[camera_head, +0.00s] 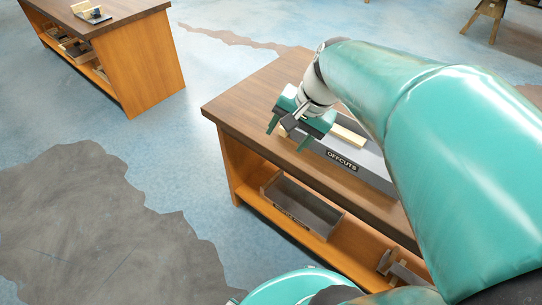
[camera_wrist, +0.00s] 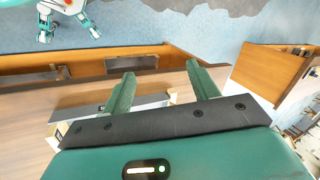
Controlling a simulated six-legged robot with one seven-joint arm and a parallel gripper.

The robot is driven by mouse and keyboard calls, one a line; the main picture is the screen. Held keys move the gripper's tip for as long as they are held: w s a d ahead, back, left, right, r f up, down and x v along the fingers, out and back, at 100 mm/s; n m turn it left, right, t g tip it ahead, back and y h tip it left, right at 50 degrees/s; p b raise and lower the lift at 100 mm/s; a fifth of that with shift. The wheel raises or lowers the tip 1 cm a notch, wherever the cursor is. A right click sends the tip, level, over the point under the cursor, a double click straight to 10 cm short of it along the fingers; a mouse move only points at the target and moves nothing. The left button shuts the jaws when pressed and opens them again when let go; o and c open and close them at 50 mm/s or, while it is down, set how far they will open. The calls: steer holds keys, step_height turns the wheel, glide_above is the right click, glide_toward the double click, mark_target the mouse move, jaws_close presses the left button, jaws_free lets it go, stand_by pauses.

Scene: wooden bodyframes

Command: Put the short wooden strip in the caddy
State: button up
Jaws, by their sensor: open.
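The caddy is a grey box labelled OFFCUTS (camera_head: 371,176) on the near workbench's top, partly hidden behind my arm and gripper. A pale wooden strip (camera_head: 349,136) shows at the caddy's far side, just right of my gripper; its full length is hidden, and I cannot tell whether it lies inside. My gripper (camera_head: 289,133) is open above the bench top, at the caddy's left end. In the wrist view its two green fingers (camera_wrist: 161,76) stand apart with nothing held between them. Part of a grey box shows beyond them, too small to identify surely.
The near workbench (camera_head: 240,105) has a lower shelf with a grey open bin (camera_head: 301,204) and another item at right. A second workbench (camera_head: 140,65) stands at upper left. A wooden stand (camera_head: 489,20) is at upper right. Blue floor lies clear between the benches.

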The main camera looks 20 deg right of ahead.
steer(key=s+a+r+n+t+h, duration=0.1)
steer(key=s+a+n+t+h, duration=0.1)
steer(key=s+a+n, duration=0.4)
steer(key=s+n+h, duration=0.1)
steer(key=s+n, duration=0.1)
steer(key=n, duration=0.1)
steer(key=shift+a+r, duration=0.3)
steer(key=shift+a, duration=0.05)
steer(key=shift+c, duration=0.4)
steer(key=shift+s, duration=0.1)
steer(key=c, duration=0.4)
steer(key=shift+c, duration=0.2)
steer(key=shift+d, duration=0.15)
